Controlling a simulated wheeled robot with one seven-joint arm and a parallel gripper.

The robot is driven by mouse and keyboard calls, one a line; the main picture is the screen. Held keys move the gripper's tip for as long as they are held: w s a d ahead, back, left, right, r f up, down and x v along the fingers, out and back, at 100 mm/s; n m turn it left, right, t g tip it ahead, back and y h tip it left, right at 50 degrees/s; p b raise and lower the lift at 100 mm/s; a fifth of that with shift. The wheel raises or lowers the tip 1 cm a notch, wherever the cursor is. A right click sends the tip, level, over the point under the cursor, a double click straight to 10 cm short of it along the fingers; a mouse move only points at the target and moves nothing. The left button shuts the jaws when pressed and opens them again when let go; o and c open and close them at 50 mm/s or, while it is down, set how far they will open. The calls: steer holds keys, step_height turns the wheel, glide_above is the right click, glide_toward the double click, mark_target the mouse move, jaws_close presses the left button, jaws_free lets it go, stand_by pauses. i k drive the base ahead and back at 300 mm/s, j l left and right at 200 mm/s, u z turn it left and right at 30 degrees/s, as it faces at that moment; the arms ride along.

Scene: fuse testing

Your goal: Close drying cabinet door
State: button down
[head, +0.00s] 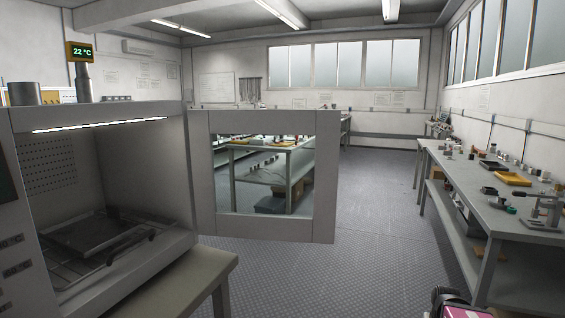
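The drying cabinet (95,110) stands at the left on a low table, with its lit chamber open to view. Its door (325,190) is a grey frame around a glass pane. It stands wide open, swung out to the right from the right edge of the opening. A dark tray (95,232) sits on a wire rack inside the chamber. My gripper is not visible. A black and pink part at the bottom right edge seems to be mine, well apart from the door.
The cabinet's table (185,285) juts out below the opening. A long workbench (455,190) with tools and yellow trays runs along the right wall. Another bench shows through the door's glass. The patterned floor (350,265) between door and right bench is clear.

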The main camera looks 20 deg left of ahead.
mark_target(325, 125)
steer(key=i+u, duration=0.3)
steer(key=u, duration=0.15)
steer(key=i+l+u, duration=0.15)
steer(key=i+u, duration=0.3)
steer(key=i+l+u, duration=0.2)
steer(key=u, duration=0.2)
steer(key=i+u, duration=0.15)
steer(key=u, duration=0.25)
steer(key=i+l+u, duration=0.1)
steer(key=u, duration=0.3)
steer(key=l+u, duration=0.2)
steer(key=u, duration=0.25)
steer(key=i+l+u, duration=0.15)
steer(key=u, duration=0.25)
steer(key=l+u, duration=0.2)
steer(key=u, duration=0.2)
steer(key=i+l+u, duration=0.1)
steer(key=l+u, duration=0.7)
steer(key=k+l+u, duration=0.1)
steer(key=l+u, duration=0.35)
steer(key=l, duration=0.15)
steer(key=k+l+u, duration=0.45)
steer(key=k, duration=0.2)
